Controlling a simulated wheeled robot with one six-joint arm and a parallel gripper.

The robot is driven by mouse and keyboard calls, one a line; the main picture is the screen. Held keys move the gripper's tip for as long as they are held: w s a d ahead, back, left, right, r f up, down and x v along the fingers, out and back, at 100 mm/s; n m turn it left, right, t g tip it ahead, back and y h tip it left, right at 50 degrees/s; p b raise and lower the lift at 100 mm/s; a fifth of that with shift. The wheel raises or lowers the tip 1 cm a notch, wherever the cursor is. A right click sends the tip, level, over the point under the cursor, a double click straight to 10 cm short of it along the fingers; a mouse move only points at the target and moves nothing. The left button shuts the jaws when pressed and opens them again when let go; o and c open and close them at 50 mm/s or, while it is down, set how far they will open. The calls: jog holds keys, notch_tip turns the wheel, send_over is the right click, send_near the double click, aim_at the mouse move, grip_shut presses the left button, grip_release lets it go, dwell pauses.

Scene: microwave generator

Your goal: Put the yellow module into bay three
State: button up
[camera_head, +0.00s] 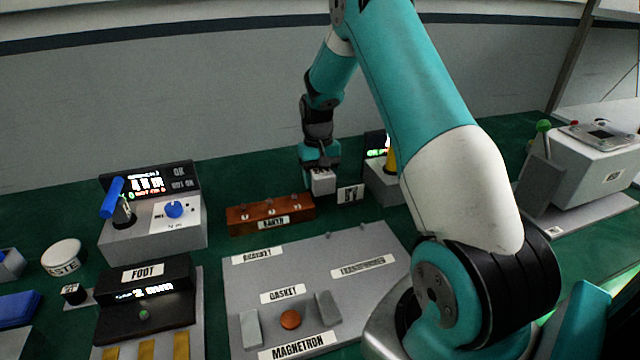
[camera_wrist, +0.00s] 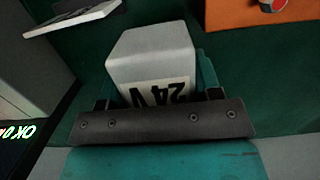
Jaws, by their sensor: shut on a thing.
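My gripper (camera_head: 322,172) points down just behind the right end of the brown bar. It is shut on a pale grey block (camera_wrist: 153,55) with a "24 V" label, upside down in the wrist view; the block also shows in the head view (camera_head: 322,184). The block looks grey-white, not yellow. A yellow part (camera_head: 391,160) shows at a grey box right of my gripper, mostly hidden by my arm; I cannot tell what it is. No bay marked three can be made out.
The brown "EARTH" bar (camera_head: 250,220) carries several posts. A "5V" sign (camera_head: 350,194) stands right of the block. A grey "MAGNETRON" plate (camera_head: 330,290) lies in front. Left are a meter box with blue lever (camera_head: 112,198) and a "FOOT" unit (camera_head: 145,290). A grey machine (camera_head: 590,165) stands right.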

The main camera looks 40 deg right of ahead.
jog(key=shift+f, duration=1.05)
jog(key=o, duration=1.1)
jog(key=shift+f, duration=0.15)
jog(key=shift+o, duration=0.2)
